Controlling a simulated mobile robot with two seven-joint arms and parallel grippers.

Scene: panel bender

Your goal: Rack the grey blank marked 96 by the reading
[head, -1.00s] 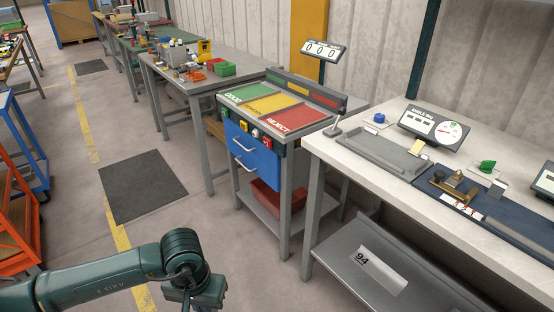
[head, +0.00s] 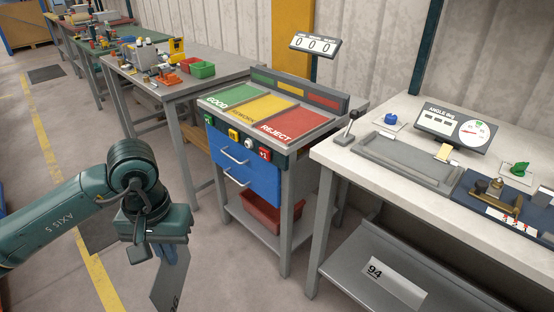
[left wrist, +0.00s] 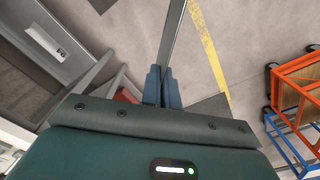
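My left gripper (head: 168,252) is shut on a grey blank (head: 170,284), which hangs down past the lower edge of the head view. In the left wrist view the blank (left wrist: 173,35) shows nearly edge-on between the blue fingers (left wrist: 163,88). A sorting stand has a green GOOD bay (head: 230,97), a yellow rework bay (head: 266,106) and a red REJECT bay (head: 300,122), all empty. The angle gauge (head: 452,126) stands on the right bench; its digits are too small to read. My right gripper is out of view.
The right bench (head: 400,200) holds a grey tray plate (head: 405,160) and a dark fixture (head: 500,205). A lever (head: 350,125) stands at its left corner. A counter display (head: 315,45) rises behind the stand.

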